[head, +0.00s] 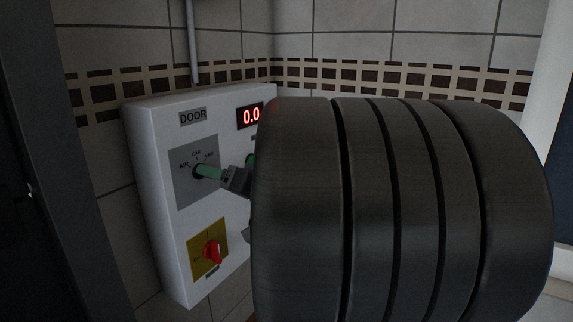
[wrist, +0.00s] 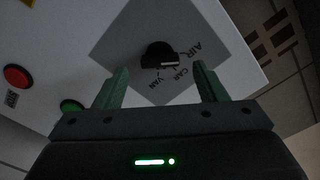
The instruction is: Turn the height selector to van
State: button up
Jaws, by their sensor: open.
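The height selector is a black knob (wrist: 158,55) on a grey plate (wrist: 125,38), with the labels AIR, CAR and VAN around one side. In the head view the same grey plate (head: 183,194) sits on the white control box, and the knob is mostly hidden behind a green fingertip. My gripper (wrist: 161,68) is open, its two green fingers apart on either side of the knob in the wrist view. I see no clear grip on it. Which label the knob points at I cannot tell surely.
The white control box (head: 161,230) hangs on a tiled wall. A red button (wrist: 17,76) and a green button (wrist: 71,105) sit beside the selector plate.

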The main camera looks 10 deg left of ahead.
jog(key=shift+p+x, duration=0.45)
jog(key=shift+x, duration=1.35)
jog(key=c, duration=1)
